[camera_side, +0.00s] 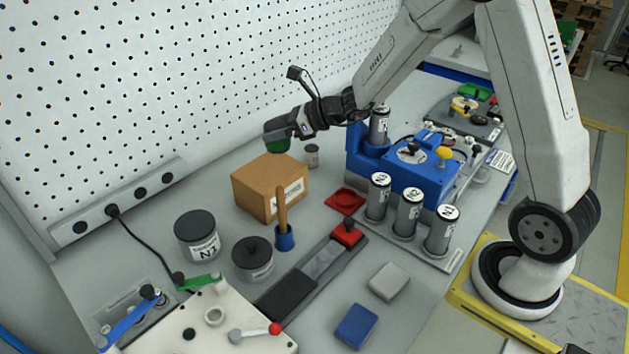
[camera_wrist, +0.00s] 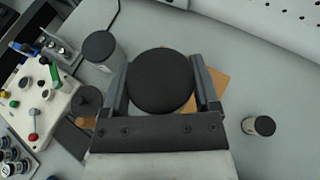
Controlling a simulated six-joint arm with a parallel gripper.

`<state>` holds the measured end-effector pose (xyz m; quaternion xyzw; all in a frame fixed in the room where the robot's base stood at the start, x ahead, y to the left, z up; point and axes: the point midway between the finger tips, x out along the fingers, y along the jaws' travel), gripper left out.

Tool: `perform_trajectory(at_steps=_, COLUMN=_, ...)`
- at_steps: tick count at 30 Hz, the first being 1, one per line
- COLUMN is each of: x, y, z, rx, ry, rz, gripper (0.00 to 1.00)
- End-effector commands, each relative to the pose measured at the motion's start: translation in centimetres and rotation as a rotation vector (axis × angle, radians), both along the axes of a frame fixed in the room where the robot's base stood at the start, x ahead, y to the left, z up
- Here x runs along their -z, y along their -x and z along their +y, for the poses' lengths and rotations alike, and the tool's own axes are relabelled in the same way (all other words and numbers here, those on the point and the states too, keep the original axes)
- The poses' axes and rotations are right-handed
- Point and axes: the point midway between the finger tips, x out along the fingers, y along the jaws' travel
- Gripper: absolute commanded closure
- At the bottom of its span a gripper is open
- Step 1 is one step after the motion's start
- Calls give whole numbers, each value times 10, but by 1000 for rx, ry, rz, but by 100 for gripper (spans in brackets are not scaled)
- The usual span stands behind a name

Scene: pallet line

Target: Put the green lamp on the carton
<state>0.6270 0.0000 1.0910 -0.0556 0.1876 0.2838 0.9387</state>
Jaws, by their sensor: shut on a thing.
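The green lamp (camera_side: 278,144) is held in my gripper (camera_side: 283,130), its green part showing below the dark jaws in the side view. In the wrist view my gripper (camera_wrist: 160,68) has a finger on each side of the lamp's round dark top (camera_wrist: 161,82). The brown carton (camera_side: 268,188) stands on the bench just below the lamp in the side view. In the wrist view the carton (camera_wrist: 216,86) is mostly hidden behind the lamp and fingers. Whether the lamp touches the carton's top cannot be told.
A small grey jar (camera_side: 312,156) stands right of the carton. A wooden-handled tool in a blue cup (camera_side: 284,238) is in front of it. Dark-lidded jar N1 (camera_side: 198,238) stands front left. A blue fixture (camera_side: 366,160) and several labelled cylinders are at right; the pegboard rises behind.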

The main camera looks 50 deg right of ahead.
Motion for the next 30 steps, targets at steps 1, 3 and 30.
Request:
perform_trajectory(at_steps=1, x=6, y=-4, z=0, rx=-1, ry=-1, rz=1, gripper=83)
perform_trajectory(at_steps=3, x=13, y=-10, z=0, rx=-1, ry=-1, rz=2, gripper=83)
perform_trajectory(at_steps=30, x=59, y=-41, z=0, rx=-1, ry=-1, rz=1, gripper=83)
